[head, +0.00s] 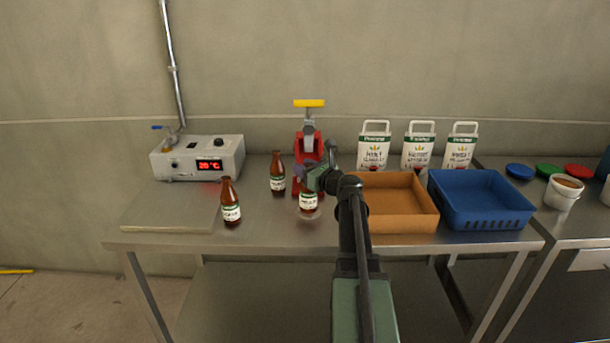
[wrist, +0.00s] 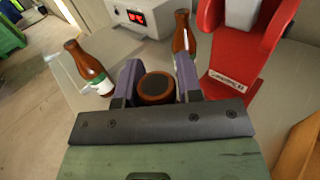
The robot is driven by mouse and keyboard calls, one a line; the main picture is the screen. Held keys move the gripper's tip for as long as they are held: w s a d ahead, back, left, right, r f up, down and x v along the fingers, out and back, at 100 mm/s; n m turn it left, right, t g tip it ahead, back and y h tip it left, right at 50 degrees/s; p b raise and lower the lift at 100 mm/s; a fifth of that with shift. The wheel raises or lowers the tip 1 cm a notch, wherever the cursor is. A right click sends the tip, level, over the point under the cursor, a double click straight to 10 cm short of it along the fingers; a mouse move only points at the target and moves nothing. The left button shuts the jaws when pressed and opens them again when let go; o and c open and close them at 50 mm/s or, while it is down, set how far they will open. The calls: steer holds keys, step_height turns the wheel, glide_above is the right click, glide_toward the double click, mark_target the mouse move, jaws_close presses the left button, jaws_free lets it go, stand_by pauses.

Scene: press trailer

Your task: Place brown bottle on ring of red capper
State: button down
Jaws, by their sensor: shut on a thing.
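The red capper (head: 308,148) with a yellow handle stands at the back middle of the steel table; in the wrist view its red body (wrist: 240,70) is at the upper right. I cannot make out its ring. My gripper (wrist: 156,86) is shut on a brown bottle (wrist: 156,84), seen from the top between the purple fingers. In the head view this held bottle (head: 308,202) is upright in front of the capper, apart from its base; I cannot tell whether it touches the table. Two more brown bottles (head: 278,172) (head: 231,200) stand to the left.
A grey heater box (head: 197,158) with a red display stands at the back left, behind a flat board (head: 165,217). An orange tray (head: 400,222) and a blue crate (head: 485,222) are to the right. Several white cartons (head: 419,150) stand behind them.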

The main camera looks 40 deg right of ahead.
steer(key=w+d+f+b, duration=0.2)
steer(key=w+f+b, duration=0.1)
steer(key=shift+d+f, duration=0.2)
steer(key=shift+f, duration=0.05)
steer(key=c, duration=0.8)
jaws_free()
steer(key=shift+o, duration=0.2)
steer(key=shift+s, duration=0.15)
